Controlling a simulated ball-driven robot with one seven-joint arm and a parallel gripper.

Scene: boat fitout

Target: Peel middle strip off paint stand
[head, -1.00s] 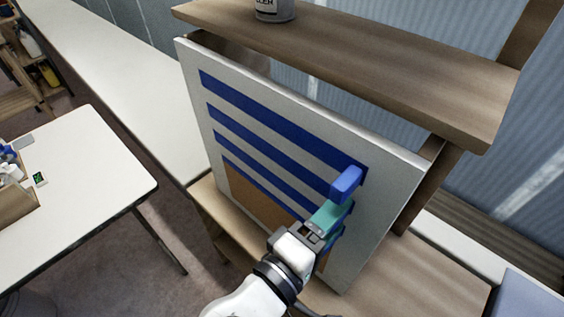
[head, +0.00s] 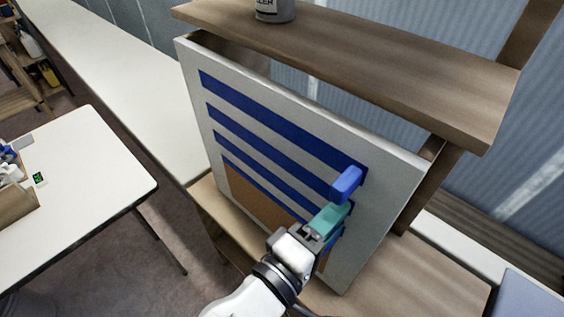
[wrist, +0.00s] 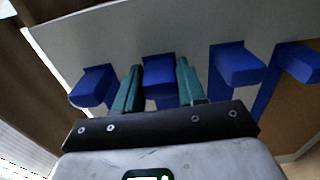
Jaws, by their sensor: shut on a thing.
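A white board (head: 385,200) stands tilted on a wooden stand, with several parallel blue strips across it. The top strip (head: 270,115) ends at the right in a blue tab (head: 346,184) that sticks out. In the wrist view several tabs stand in a row. My gripper (head: 338,212) has teal fingers and is at the right end of the second strip from the top (head: 255,140). In the wrist view its fingers (wrist: 159,78) are on either side of that strip's tab (wrist: 160,95), shut on it. The strips still lie flat on the board.
A wooden shelf (head: 400,70) with a can (head: 274,10) juts out above the board. A brown area (head: 255,195) is low on the board. A white table (head: 80,190) with a bin (head: 15,205) stands at the left. A long white counter (head: 130,100) runs behind.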

